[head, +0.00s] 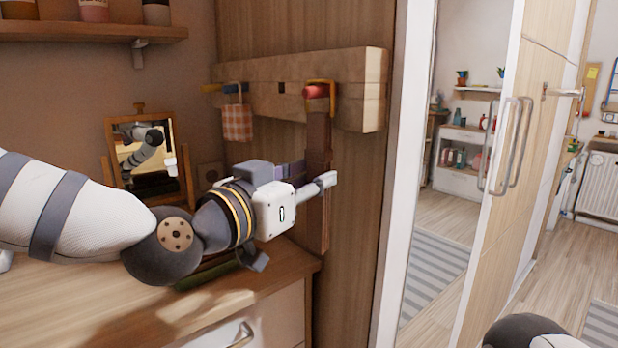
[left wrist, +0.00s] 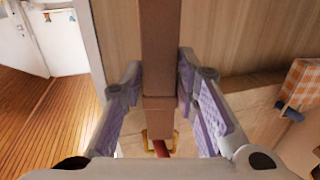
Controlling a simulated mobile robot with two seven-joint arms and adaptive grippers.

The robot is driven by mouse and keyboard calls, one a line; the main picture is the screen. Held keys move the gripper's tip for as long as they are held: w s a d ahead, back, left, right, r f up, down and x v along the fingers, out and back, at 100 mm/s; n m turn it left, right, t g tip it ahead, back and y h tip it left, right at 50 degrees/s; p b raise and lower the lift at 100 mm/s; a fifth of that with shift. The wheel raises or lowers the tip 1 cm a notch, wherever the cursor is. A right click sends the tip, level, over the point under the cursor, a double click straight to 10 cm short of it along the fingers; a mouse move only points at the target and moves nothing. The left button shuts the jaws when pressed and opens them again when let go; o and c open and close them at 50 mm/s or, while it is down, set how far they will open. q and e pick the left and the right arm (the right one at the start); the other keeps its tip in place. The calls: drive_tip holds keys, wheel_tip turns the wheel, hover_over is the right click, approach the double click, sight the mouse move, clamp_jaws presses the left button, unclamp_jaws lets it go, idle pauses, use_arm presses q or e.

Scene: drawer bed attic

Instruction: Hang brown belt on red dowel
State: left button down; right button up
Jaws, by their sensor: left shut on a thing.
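The brown belt (head: 318,140) hangs straight down the front of the wall rack, with its gold buckle (head: 333,92) at the top. The buckle frame appears to be around the red dowel (head: 315,91), at the right of the rack. My left gripper (head: 316,176) is shut on the brown belt below the buckle. In the left wrist view the belt (left wrist: 158,45) runs between the two finger pads, with the buckle (left wrist: 148,143) and red dowel (left wrist: 162,149) at the lower middle. The gripper partly hides the belt's middle in the head view. My right gripper is out of view.
The wooden rack (head: 360,90) also has a blue dowel (head: 230,88) with a checked orange cloth (head: 238,122). A small framed mirror (head: 145,150) stands on the dresser (head: 60,300) beside my left arm. A white-edged door panel is at right.

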use_arm(q)
drive_tip(key=c, duration=1.2)
unclamp_jaws()
